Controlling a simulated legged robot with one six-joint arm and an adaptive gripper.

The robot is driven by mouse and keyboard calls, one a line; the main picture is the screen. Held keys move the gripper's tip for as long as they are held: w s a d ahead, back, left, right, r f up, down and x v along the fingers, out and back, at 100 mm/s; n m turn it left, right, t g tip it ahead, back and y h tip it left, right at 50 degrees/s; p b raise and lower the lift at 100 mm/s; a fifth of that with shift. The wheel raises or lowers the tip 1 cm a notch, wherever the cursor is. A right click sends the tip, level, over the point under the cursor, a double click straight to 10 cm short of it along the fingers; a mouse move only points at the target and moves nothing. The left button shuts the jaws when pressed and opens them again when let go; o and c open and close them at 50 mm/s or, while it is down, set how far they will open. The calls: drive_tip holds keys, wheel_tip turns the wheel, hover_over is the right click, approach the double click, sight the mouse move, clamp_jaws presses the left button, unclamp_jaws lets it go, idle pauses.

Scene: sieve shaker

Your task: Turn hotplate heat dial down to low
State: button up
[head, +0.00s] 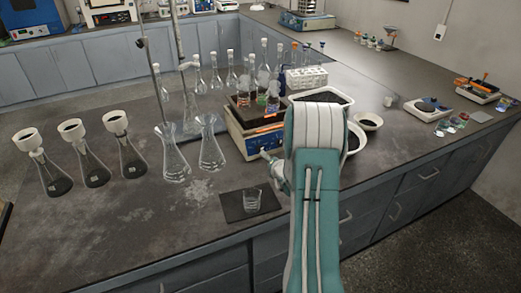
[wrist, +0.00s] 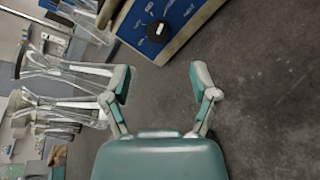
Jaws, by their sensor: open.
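The hotplate (head: 256,142) stands on the bench in the head view, left of my arm, with a dark top plate and a blue front panel. In the wrist view the hotplate's blue panel (wrist: 170,22) lies at the top, and the heat dial (wrist: 158,29) is a round dark knob with a white bar and white markings around it. My gripper (wrist: 160,82) is open and empty in the wrist view; the dial shows beyond the gap between its fingers, apart from them. In the head view my arm hides most of the gripper.
A small beaker (head: 252,200) stands on a dark mat in front of the hotplate. Two clear flasks (head: 211,150) stand left of it. Bare bench shows at the front left.

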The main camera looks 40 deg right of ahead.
sight(261, 149)
drive_tip(key=x, duration=0.9)
drive_tip(key=shift+w, duration=0.15)
drive_tip(key=shift+c, duration=0.3)
drive_tip(key=shift+a, duration=0.1)
clamp_jaws()
